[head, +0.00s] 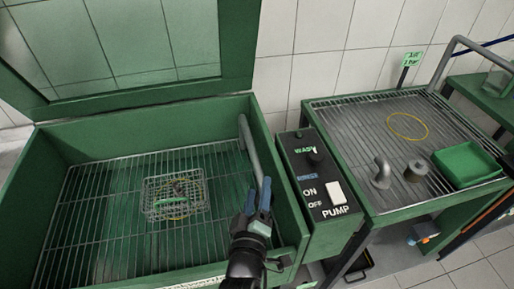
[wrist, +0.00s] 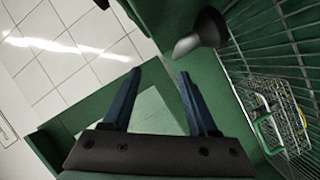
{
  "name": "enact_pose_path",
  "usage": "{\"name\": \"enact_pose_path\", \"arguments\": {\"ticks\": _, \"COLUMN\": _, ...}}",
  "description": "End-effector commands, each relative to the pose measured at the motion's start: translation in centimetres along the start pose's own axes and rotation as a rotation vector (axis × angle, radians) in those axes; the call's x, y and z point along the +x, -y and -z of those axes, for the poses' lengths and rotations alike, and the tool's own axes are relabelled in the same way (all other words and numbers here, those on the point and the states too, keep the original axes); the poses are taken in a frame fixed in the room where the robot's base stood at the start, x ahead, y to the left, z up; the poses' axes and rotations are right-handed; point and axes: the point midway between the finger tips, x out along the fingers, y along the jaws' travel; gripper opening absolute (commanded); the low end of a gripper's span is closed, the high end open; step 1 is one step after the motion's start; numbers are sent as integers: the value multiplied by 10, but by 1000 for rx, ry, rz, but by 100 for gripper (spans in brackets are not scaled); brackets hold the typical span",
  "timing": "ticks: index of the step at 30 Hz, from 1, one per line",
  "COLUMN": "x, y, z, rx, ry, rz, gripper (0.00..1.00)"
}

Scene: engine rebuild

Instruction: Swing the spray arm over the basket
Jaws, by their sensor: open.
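The spray arm (head: 249,150) is a grey bent tube at the right side of the green wash tank, to the right of the basket. In the wrist view the dark flared end of a tube, likely the spray arm (wrist: 203,33), shows beyond and right of my fingers. The wire basket (head: 150,205) sits on the tank's grate with small parts inside; it also shows in the wrist view (wrist: 258,88). My gripper (head: 252,187) is open with blue fingers, at the tank's right side by the tube's near end. Nothing is visible between the fingers in the wrist view (wrist: 158,75).
The tank lid (head: 150,90) stands open at the back. A pump control box (head: 322,185) with a switch stands just right of my gripper.

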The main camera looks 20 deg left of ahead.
Motion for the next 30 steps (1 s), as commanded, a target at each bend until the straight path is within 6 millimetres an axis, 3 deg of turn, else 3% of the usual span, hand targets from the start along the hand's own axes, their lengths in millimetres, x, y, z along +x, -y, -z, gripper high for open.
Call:
{"name": "enact_pose_path", "arguments": {"ticks": 5, "x": -16, "y": 23, "z": 0, "rx": -70, "ry": 15, "rz": 70, "gripper": 59}}
{"name": "enact_pose_path", "arguments": {"ticks": 10, "x": -11, "y": 30, "z": -3, "rx": -81, "ry": 16, "rz": 79, "gripper": 59}}
{"name": "enact_pose_path", "arguments": {"ticks": 30, "x": 97, "y": 38, "z": -6, "rx": -80, "ry": 17, "rz": 77, "gripper": 59}}
